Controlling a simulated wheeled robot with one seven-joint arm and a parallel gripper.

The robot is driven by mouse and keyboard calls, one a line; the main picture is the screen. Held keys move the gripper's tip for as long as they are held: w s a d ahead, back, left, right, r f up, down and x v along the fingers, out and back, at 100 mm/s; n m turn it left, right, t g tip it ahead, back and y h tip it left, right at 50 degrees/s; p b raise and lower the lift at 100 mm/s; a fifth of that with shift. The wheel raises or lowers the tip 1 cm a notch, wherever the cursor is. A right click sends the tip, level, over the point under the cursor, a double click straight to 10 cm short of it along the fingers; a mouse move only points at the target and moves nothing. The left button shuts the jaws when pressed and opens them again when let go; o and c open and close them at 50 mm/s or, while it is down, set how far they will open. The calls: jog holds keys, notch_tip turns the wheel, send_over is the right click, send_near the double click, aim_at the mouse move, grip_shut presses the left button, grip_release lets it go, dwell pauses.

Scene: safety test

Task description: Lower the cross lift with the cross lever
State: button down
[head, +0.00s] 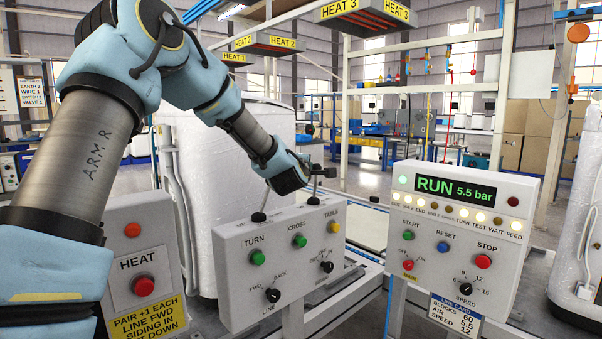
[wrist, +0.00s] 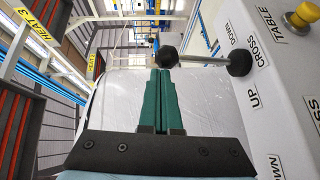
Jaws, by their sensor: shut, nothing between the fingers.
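The cross lever is a thin metal rod with a black ball knob (wrist: 168,56) and a black round base (wrist: 240,62). The base stands on the console top beside the CROSS label, between the DOWN and UP labels. In the head view the lever's base (head: 314,200) shows on the left console, partly behind my gripper (head: 290,181). In the wrist view my gripper (wrist: 163,72) has its green fingers shut together and empty. Their tips are right at the knob; I cannot tell whether they touch it. I cannot make out the cross lift itself.
The left console (head: 232,295) carries TURN, CROSS and TABLE buttons; another lever (head: 259,216) stands to the left. A yellow knob (wrist: 304,16) is by the TABLE label. The right console (head: 420,265) reads RUN 5.5 bar. A red HEAT button (head: 143,286) is near my arm.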

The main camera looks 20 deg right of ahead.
aim_at(319, 166)
jog(key=d, duration=0.2)
jog(key=w+d+y, duration=0.1)
jog(key=shift+d+r+m+g, duration=0.25)
jog(key=shift+d+m+g, duration=0.05)
jog(key=shift+g, duration=0.1)
jog(key=shift+d, duration=0.25)
jog(key=shift+s+r, duration=0.1)
